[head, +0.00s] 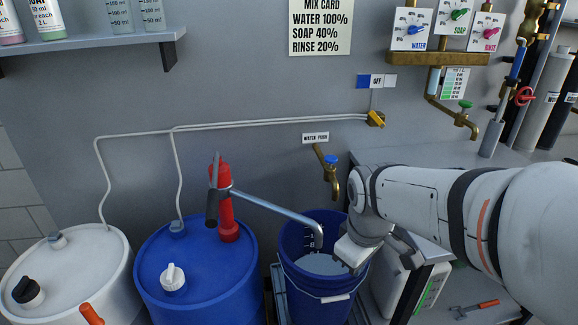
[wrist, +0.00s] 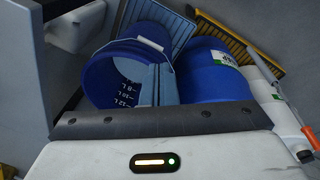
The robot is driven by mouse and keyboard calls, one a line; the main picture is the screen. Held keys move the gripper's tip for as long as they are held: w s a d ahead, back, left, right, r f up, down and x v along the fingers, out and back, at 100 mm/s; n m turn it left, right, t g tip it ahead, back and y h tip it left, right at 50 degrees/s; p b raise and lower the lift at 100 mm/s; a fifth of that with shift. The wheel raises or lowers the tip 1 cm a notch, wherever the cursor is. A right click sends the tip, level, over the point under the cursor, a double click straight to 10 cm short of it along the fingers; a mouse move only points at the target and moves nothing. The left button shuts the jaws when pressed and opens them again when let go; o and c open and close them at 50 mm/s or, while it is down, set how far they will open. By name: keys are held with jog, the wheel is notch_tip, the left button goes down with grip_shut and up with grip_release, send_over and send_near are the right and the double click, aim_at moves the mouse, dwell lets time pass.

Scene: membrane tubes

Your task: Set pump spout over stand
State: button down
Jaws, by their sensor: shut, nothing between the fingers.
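A red hand pump (head: 226,195) stands on the blue drum (head: 200,270) in the head view. Its grey spout (head: 275,207) reaches right, and the bent-down tip appears over the open blue bucket (head: 303,295). The bucket also shows in the wrist view (wrist: 100,78), with a scale marked inside. A grey frame (head: 279,285) that may be the stand shows beside the bucket; most of it is hidden. My gripper (head: 352,256) is at the bucket's right rim, right of the spout tip and apart from it. Its fingers (wrist: 155,84) are together and empty.
A brass water tap (head: 329,170) is on the wall behind the bucket. A white drum (head: 65,275) stands at the left, with thin hoses running to a yellow wall fitting (head: 375,119). A shelf (head: 90,48) is upper left. A white box (head: 425,290) stands right of the bucket.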

jog(key=w+a+r+n+p, duration=0.55)
jog(key=a+n, duration=0.35)
jog(key=n, duration=0.2)
jog(key=w+a+r+n+p, duration=0.4)
jog(key=w+a+n+p, duration=0.25)
jog(key=a+n, duration=0.4)
send_near(282, 210)
jog(key=s+a+f, duration=0.1)
jog(key=s+f, duration=0.4)
jog(key=f, duration=0.1)
jog(key=w+p, duration=0.1)
jog(key=w+d+f, duration=0.1)
jog(key=w, duration=0.1)
jog(key=shift+d+f+h+p, duration=0.1)
jog(key=shift+h+p, duration=0.25)
jog(key=shift+h, duration=0.05)
jog(key=shift+w+d+f, duration=0.15)
jog(key=shift+w+f, duration=0.05)
jog(key=shift+w, duration=0.15)
jog(key=shift+w+d+p, duration=0.3)
jog(key=shift+w+d, duration=0.1)
jog(key=shift+w, duration=0.25)
jog(key=shift+w+d+p, duration=0.25)
jog(key=shift+w+d, duration=0.15)
jog(key=shift+w, duration=0.3)
jog(key=shift+s, duration=0.1)
